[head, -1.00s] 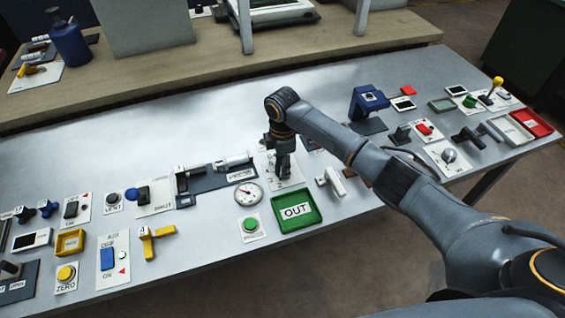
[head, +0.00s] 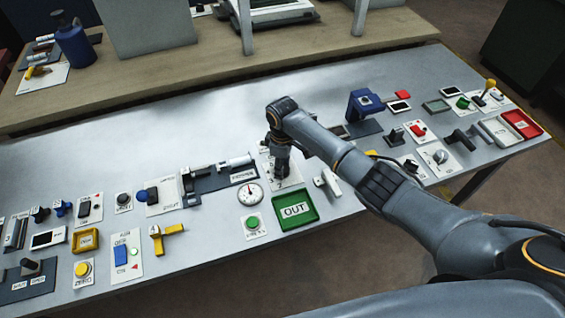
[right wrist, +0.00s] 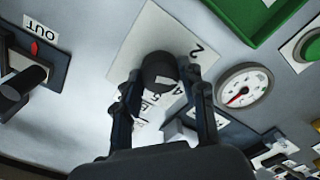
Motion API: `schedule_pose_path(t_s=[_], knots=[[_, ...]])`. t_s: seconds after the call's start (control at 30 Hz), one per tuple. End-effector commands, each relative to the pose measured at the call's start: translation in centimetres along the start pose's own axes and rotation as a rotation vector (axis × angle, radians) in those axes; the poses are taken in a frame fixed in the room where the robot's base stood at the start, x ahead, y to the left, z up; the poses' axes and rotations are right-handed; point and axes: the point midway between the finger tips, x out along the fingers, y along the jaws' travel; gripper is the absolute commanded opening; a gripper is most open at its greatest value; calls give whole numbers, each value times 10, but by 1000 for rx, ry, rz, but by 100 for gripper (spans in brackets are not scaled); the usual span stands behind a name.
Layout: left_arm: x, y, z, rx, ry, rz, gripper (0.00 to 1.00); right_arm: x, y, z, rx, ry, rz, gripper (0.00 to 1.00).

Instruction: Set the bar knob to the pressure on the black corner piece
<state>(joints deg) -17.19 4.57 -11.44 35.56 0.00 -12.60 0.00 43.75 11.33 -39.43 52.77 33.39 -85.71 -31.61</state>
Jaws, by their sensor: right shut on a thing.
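My right gripper (head: 281,172) points down at a white plate (head: 292,184) in the middle of the bench in the head view. In the right wrist view, my right gripper's fingers (right wrist: 162,76) are shut on a dark knob (right wrist: 159,68) with a pale mark on top. The knob stands on the white plate (right wrist: 147,28), which has printed marks around it, among them a "2". A round gauge (head: 250,194) with a red needle sits beside the plate; it also shows in the right wrist view (right wrist: 245,87). I cannot make out the black corner piece. My left gripper is out of view.
A green OUT tray (head: 296,222) and a green button (head: 253,222) lie close in front of the plate. A white-handled part (head: 328,184) stands to its right, a dark slide fixture (head: 200,181) to its left.

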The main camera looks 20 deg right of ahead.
Motion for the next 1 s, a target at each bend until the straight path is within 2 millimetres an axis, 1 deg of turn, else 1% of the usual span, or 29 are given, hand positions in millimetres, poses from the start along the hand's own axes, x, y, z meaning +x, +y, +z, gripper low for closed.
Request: schedule_pose_path(t_s=[0.2,0.57,0.6,0.67,0.7,1.0], knots=[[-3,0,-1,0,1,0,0,1,-1,0,32,0,-1,10],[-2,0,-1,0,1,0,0,1,0,0,33,0,-1,10],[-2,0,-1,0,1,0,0,1,0,0,33,0,-1,49],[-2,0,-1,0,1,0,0,1,0,0,33,0,-1,62],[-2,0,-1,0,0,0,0,1,0,0,33,0,-1,64],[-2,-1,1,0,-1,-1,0,-1,0,0,32,1,0,64]])
